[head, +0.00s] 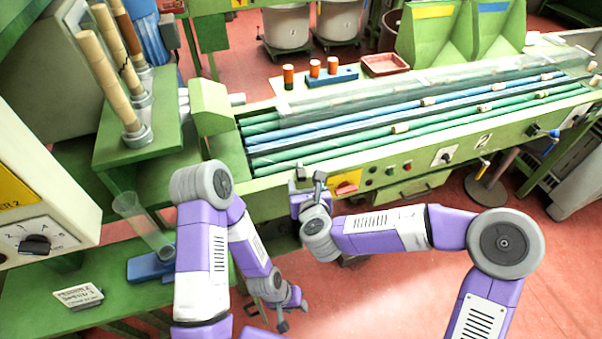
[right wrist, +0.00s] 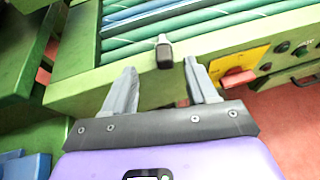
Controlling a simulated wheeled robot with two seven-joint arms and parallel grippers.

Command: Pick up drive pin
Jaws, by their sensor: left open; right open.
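A small dark pin with a pale grey tip, which I take for the drive pin (right wrist: 164,54), stands at the front edge of the green machine in the right wrist view. My right gripper (right wrist: 160,68) is open, with its two grey fingers on either side of the pin's line and the pin just beyond or between the fingertips. I cannot tell whether they touch. In the head view my right gripper (head: 309,178) is at the machine's front left corner; the pin is hard to tell apart from the fingers there. My left gripper (head: 293,315) is open and empty, low over the floor.
The green machine (head: 420,165) holds long green and blue rods. A yellow plate with a red handle (head: 345,187) is close to the right of my right gripper. A green bench (head: 35,300) with a blue block (head: 150,266) stands at left. Red floor is free at lower right.

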